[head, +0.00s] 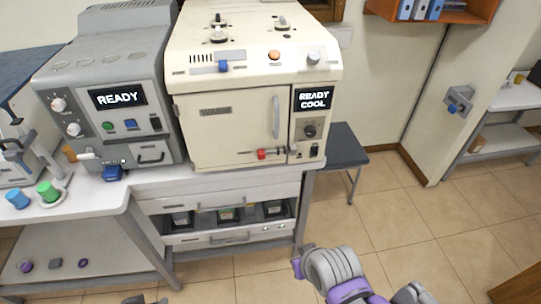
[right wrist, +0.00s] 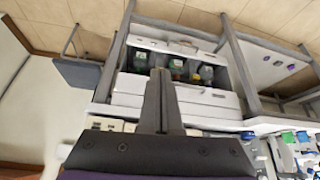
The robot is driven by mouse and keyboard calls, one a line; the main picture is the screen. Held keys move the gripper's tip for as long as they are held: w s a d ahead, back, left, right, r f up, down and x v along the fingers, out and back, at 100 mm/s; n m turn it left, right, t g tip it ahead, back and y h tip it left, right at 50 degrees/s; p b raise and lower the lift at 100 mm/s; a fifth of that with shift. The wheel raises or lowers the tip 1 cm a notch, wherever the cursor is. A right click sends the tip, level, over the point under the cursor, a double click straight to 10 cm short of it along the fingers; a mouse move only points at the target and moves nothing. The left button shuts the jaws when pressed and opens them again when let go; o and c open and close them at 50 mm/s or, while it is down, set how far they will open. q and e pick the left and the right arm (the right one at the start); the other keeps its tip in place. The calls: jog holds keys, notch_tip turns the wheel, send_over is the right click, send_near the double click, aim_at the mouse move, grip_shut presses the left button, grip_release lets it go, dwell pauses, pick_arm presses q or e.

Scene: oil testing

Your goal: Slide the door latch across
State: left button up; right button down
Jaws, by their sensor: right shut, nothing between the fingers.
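The cream oven (head: 225,125) stands on the bench with its door closed. The door latch (head: 262,154), with a red knob on a thin horizontal bar, is at the lower right of the door. A vertical door handle (head: 276,117) is above it. My right gripper (right wrist: 160,75) is shut and empty in the right wrist view, pointing toward the drawers under the bench. My right arm shows at the bottom of the head view, below and right of the oven, clear of the latch.
A grey machine (head: 110,100) reading READY stands left of the oven. Below the bench, an open drawer (head: 230,206) holds several dark containers with coloured lids. A dark stool (head: 335,148) stands right of the bench. The tiled floor in front is clear.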

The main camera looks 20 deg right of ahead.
aim_at(262, 158)
jog(key=c, duration=1.6)
grip_release()
